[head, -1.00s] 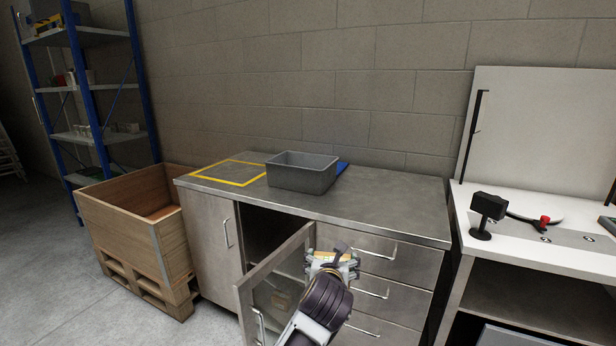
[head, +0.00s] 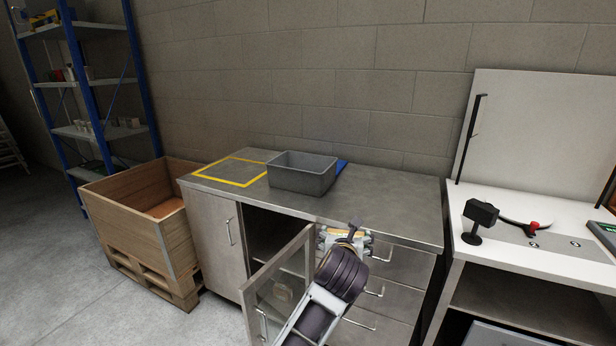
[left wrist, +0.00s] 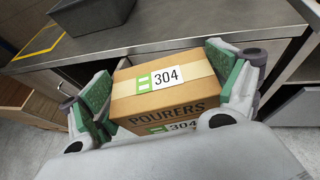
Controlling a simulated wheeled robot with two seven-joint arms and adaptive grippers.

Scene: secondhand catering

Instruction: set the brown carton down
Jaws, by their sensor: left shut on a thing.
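The brown carton (left wrist: 165,88), marked "POURERS" and "304", is between the green-padded fingers of my left gripper (left wrist: 160,85) in the left wrist view. The gripper is shut on it. In the head view my left gripper (head: 343,238) is in front of the steel counter's drawers, just below the counter edge, and its wrist hides most of the carton (head: 345,232). The steel counter (head: 385,210) has a yellow-taped square (head: 232,184) at its left end. My right gripper is not in view.
A cabinet door (head: 283,280) hangs open beside my arm. A wooden crate (head: 130,238) is at left. A white bench (head: 548,237) with a black device (head: 479,217) is at right.

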